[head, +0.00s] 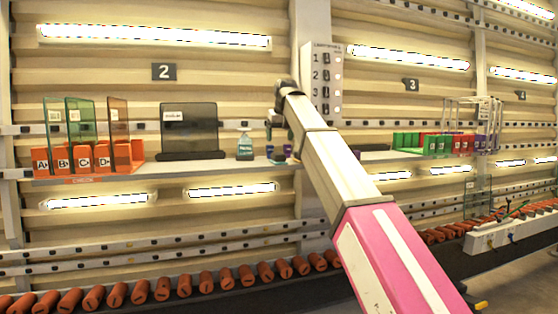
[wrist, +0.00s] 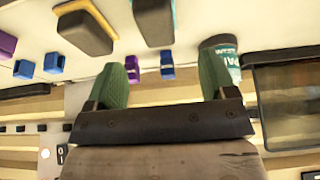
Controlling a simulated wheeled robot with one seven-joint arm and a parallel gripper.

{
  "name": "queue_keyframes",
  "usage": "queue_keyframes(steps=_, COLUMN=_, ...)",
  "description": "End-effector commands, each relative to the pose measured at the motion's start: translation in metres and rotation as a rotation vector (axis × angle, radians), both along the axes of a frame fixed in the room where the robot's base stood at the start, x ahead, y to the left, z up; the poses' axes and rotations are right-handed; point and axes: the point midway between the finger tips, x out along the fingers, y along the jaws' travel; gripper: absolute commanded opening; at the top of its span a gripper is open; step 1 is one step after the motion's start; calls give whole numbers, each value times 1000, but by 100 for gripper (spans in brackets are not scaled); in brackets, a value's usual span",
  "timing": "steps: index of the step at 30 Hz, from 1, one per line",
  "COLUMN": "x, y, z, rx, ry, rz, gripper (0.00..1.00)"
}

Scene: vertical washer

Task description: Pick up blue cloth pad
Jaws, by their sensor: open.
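My gripper (wrist: 165,66) shows its two green fingers spread apart in the wrist view, with nothing held between them. In the head view my gripper (head: 276,122) is above the shelf, right of the spray bottle. Small blue pieces with purple parts beside them show in the wrist view: one blue piece (wrist: 167,73) lies in the gap between the fingers, and another purple-and-blue piece (wrist: 132,68) is close to the left finger. More blue pieces (wrist: 53,63) lie further left. I cannot tell which is the cloth pad. In the head view they are tiny (head: 278,158).
A teal-labelled spray bottle (head: 245,146) stands close to my gripper and shows behind the right finger in the wrist view (wrist: 231,58). A dark panel (head: 189,130) stands left of it. Coloured bins (head: 435,143) stand right.

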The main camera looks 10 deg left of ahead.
Motion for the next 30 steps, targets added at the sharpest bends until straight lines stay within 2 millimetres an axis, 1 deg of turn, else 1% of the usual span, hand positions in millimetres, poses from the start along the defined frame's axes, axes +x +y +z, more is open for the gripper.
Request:
queue_keyframes(steps=1, x=2, y=1, z=-8, rx=-1, ry=2, rz=0, gripper=78)
queue_keyframes(steps=3, x=6, y=3, z=-19, rx=-2, ry=3, rz=0, gripper=78)
queue_keyframes(steps=6, x=9, y=5, z=-27, rx=-1, ry=1, rz=0, gripper=78)
queue_keyframes(steps=11, x=13, y=6, z=-34, rx=-1, ry=1, rz=0, gripper=78)
queue_keyframes(steps=21, x=29, y=13, z=-74, rx=-1, ry=2, rz=0, gripper=78)
queue_keyframes(steps=28, x=30, y=13, z=-76, rx=0, ry=0, rz=0, gripper=78)
queue_keyframes(steps=29, x=30, y=13, z=-76, rx=0, ry=0, rz=0, gripper=74)
queue_keyframes(steps=30, x=30, y=13, z=-76, rx=0, ry=0, rz=0, gripper=61)
